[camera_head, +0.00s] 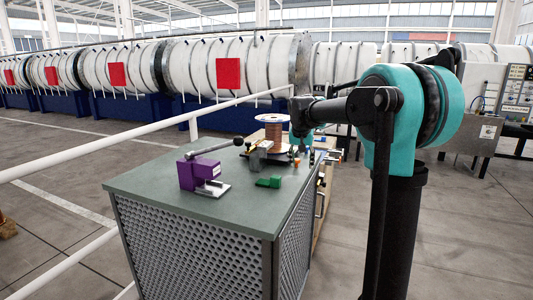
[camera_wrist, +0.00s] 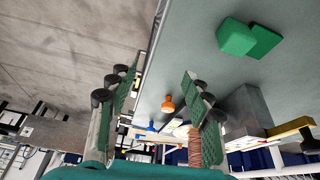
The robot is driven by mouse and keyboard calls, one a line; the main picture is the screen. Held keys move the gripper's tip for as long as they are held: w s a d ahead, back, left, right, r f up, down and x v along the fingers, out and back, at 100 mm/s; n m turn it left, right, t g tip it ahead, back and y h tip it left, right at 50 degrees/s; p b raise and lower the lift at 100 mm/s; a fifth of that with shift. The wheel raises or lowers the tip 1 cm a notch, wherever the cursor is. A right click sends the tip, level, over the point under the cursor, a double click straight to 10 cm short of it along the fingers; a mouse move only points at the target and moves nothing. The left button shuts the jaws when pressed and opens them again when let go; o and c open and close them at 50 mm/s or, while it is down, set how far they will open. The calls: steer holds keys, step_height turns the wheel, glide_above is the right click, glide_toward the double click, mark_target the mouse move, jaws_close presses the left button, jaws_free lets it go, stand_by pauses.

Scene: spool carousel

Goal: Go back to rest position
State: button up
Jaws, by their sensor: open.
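My gripper (camera_wrist: 157,88) is open in the wrist view, its two green-padded fingers wide apart with nothing held between them. In the head view my teal and black arm reaches left from the right side. Its end, with my gripper (camera_head: 301,143), is small there, over the right far part of the workbench, near the copper spool. The finger details cannot be made out in that view.
The workbench (camera_head: 150,187) carries a purple lever device (camera_head: 200,172), a green block (camera_head: 268,182) and a copper wire spool (camera_head: 272,132). An orange knob (camera_wrist: 167,105) shows beyond the fingers. A white railing (camera_head: 100,156) crosses at left. Floor right of the bench is open.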

steer(key=s+d+f+n, duration=0.1)
steer(key=s+f, duration=0.7)
steer(key=s, duration=0.4)
steer(key=s+d+f+n, duration=0.1)
steer(key=s+d+f, duration=0.1)
steer(key=s+f, duration=0.5)
steer(key=s+d+f+n+y, duration=0.1)
steer(key=s+f, duration=0.7)
steer(key=s, duration=0.9)
steer(key=shift+s+d+f, duration=0.25)
steer(key=shift+d+f, duration=0.1)
steer(key=shift+d, duration=0.25)
